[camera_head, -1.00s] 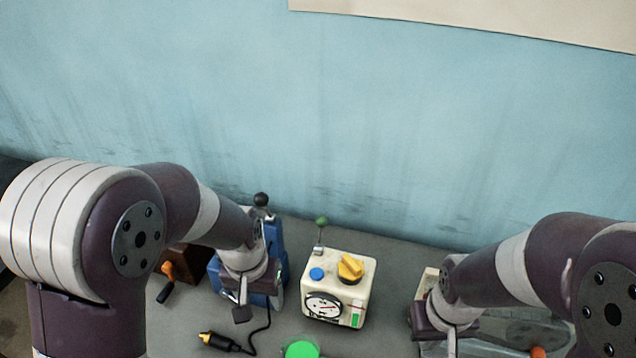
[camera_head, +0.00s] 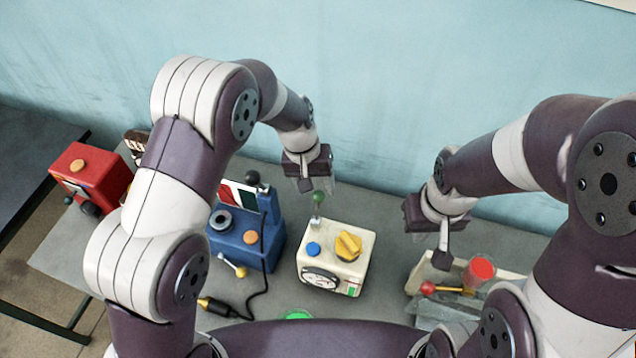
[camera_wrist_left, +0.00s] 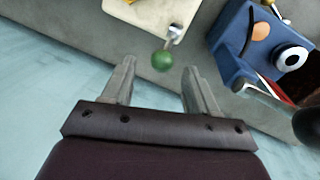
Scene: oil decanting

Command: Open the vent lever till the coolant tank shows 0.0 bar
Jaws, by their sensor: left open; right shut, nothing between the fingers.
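The cream coolant tank (camera_head: 338,254) stands mid-table in the head view, with a yellow knob (camera_head: 348,246), a blue cap (camera_head: 313,248) and a dial gauge (camera_head: 320,280) too small to read. Its vent lever (camera_head: 318,208) has a green ball and stands up at the back left corner. My left gripper (camera_head: 306,184) is open just behind and above the lever. In the left wrist view the green ball (camera_wrist_left: 162,61) lies between the lines of the two fingertips (camera_wrist_left: 160,68), near their ends; contact cannot be told. My right gripper (camera_head: 442,258) is shut and empty, right of the tank.
A blue machine (camera_head: 246,247) with a black-knobbed lever stands left of the tank. A red box (camera_head: 91,176) is at the far left. A tray (camera_head: 414,278) with a red-topped container (camera_head: 481,270) lies at the right. A black cable (camera_head: 264,285) runs in front.

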